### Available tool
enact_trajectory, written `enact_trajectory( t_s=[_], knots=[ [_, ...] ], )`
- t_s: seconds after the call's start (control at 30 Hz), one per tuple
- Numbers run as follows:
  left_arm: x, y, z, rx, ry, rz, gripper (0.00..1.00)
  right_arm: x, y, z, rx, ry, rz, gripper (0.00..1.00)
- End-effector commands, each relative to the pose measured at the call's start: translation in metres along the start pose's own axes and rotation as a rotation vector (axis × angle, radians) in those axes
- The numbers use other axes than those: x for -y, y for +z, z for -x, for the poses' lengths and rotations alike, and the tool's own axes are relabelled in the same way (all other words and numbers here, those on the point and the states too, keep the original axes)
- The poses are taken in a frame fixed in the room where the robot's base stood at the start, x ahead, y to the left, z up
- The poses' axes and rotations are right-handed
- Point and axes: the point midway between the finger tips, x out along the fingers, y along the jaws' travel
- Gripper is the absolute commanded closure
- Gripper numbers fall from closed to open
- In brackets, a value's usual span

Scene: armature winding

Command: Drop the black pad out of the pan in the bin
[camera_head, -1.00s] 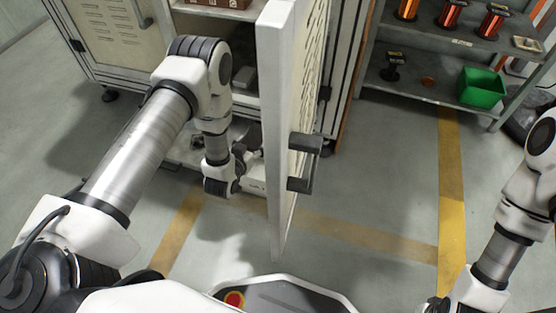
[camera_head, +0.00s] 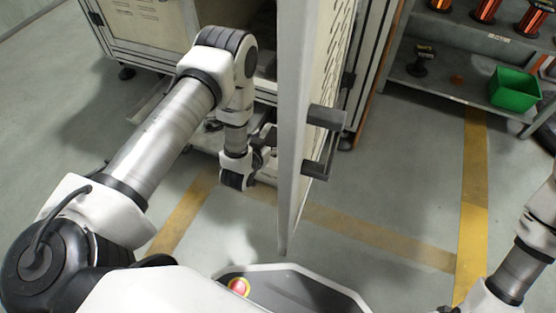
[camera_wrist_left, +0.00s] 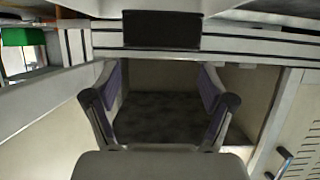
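My left gripper (camera_head: 264,146) is beside the open cabinet door, low in front of the cabinet, partly hidden by my wrist and the door. In the left wrist view its two fingers (camera_wrist_left: 160,95) are spread wide with nothing gripped between them. Beyond them is a dark speckled surface (camera_wrist_left: 165,118) inside a pale recess; I cannot tell if it is the pad. A black rectangle (camera_wrist_left: 160,30) lies above the fingers, also of uncertain identity. I cannot make out the pan. A green bin (camera_head: 514,90) stands on the shelf at right. My right gripper is out of view.
The open cabinet door (camera_head: 310,110) with its dark handle (camera_head: 325,117) stands close to the right of my left gripper. A shelf rack (camera_head: 455,75) holds copper-coloured spools (camera_head: 486,10). The floor (camera_head: 390,190) between door and rack is clear, with yellow stripes.

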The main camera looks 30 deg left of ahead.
Motion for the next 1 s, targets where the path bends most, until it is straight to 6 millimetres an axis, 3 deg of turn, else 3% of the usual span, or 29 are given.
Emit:
enact_trajectory(
  t_s=[0.3,0.43,0.8,1.0],
  knots=[
    [0.0,0.0,0.001,0.001,0.0,0.0,0.07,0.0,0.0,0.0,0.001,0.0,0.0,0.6],
    [0.0,0.001,0.01,0.002,0.0,0.0,0.07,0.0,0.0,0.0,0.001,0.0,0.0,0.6],
    [0.0,0.001,0.097,0.004,0.0,0.001,0.07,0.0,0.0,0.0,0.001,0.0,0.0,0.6],
    [0.0,0.0,0.119,0.001,0.0,0.0,0.07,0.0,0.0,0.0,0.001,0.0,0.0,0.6]
  ],
)
